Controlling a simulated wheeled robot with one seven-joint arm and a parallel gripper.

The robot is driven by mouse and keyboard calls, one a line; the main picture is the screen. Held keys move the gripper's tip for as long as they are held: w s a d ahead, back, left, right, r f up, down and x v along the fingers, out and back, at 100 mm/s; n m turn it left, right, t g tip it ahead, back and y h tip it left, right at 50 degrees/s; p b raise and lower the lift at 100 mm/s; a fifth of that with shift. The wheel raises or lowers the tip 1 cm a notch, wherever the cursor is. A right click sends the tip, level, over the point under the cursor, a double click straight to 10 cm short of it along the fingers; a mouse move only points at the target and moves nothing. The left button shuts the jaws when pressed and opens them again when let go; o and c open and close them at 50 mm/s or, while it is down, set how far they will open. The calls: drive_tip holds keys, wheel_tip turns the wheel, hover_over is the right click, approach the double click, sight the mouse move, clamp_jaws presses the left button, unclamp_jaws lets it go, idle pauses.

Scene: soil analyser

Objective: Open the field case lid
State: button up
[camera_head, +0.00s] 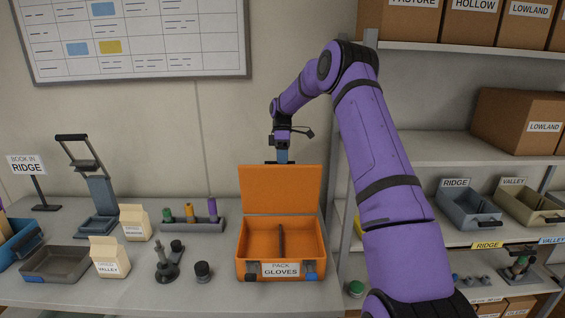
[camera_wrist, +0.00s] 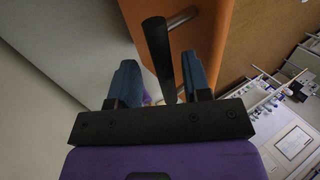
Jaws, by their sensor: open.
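The orange field case (camera_head: 241,243) stands on the bench with its lid (camera_head: 280,188) raised nearly upright at the back. A dark narrow upright piece (camera_head: 281,240) shows inside the case. The bar joins the orange lid (camera_wrist: 205,40) by a metal post. I cannot tell whether a finger touches the bar.
Left of the case are a rack of coloured tubes (camera_head: 205,226), paper bags (camera_head: 109,258), a grey tray (camera_head: 55,264) and a press-like stand (camera_head: 101,190). Shelves with bins (camera_head: 468,208) stand at right.

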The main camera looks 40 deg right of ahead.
drive_tip(key=v, duration=1)
drive_tip(key=s+a+r+m+t+h, duration=0.3)
drive_tip(key=s+a+r+m+t, duration=0.15)
drive_tip(key=s+a+r, duration=1.35)
drive_tip(key=s+a+f+m+t, duration=0.1)
drive_tip(key=s+a+f+m, duration=0.1)
drive_tip(key=s, duration=0.7)
drive_tip(key=s+a+f+m+t, duration=0.2)
drive_tip(key=s, duration=0.8)
drive_tip(key=s+a+f+m+t, duration=0.2)
drive_tip(key=s+a, duration=0.1)
drive_tip(key=s, duration=0.6)
drive_tip(key=shift+s+f+m, duration=0.25)
drive_tip(key=shift+f+m, duration=0.05)
drive_tip(key=shift+m, duration=0.05)
